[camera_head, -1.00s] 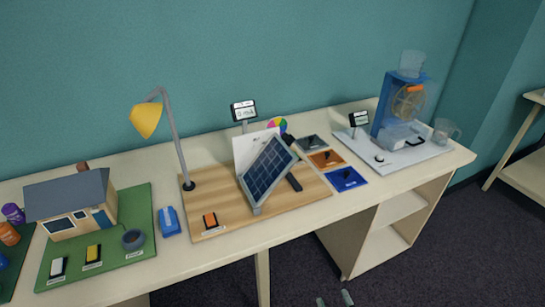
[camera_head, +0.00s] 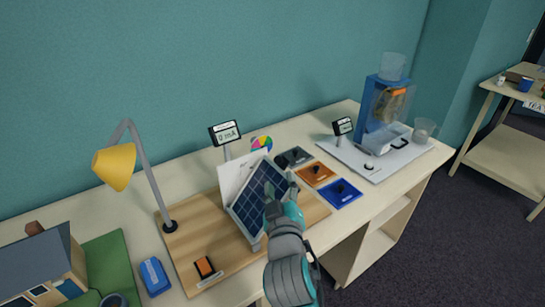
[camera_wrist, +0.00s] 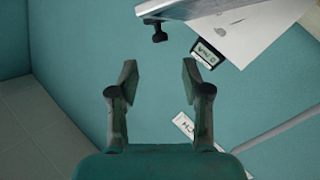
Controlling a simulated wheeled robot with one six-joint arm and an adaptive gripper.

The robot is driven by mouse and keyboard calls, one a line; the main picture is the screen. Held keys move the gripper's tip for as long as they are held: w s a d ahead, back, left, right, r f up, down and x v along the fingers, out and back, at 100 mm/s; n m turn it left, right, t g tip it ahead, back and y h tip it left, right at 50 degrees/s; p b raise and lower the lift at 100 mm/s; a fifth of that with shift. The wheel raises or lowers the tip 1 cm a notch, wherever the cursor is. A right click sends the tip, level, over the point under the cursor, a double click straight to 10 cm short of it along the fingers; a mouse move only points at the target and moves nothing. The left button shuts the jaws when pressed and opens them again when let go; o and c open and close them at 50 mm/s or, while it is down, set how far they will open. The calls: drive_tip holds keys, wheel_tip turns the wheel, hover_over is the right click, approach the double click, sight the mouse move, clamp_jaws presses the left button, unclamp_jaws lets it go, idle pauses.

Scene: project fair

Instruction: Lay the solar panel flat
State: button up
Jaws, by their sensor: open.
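The solar panel (camera_head: 252,207) is dark blue with a pale frame and stands tilted on the wooden board (camera_head: 188,238), facing the lamp side. My gripper (camera_head: 281,186) is in front of the panel's right part in the head view and hides some of it. In the wrist view my gripper (camera_wrist: 159,67) is open, with nothing between its fingers. A grey panel-like edge with a black knob (camera_wrist: 159,34) shows at the top of the wrist view, beyond the fingertips. Whether my gripper touches the panel cannot be told.
A yellow desk lamp (camera_head: 115,166) stands on the board's left, near an orange switch (camera_head: 205,266). A white sheet (camera_head: 232,174) and a meter (camera_head: 225,132) are behind the panel. Coloured switch plates (camera_head: 312,174) lie right of it. A blue water-wheel rig (camera_head: 368,112) stands farther right.

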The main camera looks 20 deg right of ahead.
sight(278, 162)
drive_tip(key=x, duration=1)
drive_tip(key=shift+w, duration=0.2)
drive_tip(key=shift+c, duration=0.2)
clamp_jaws()
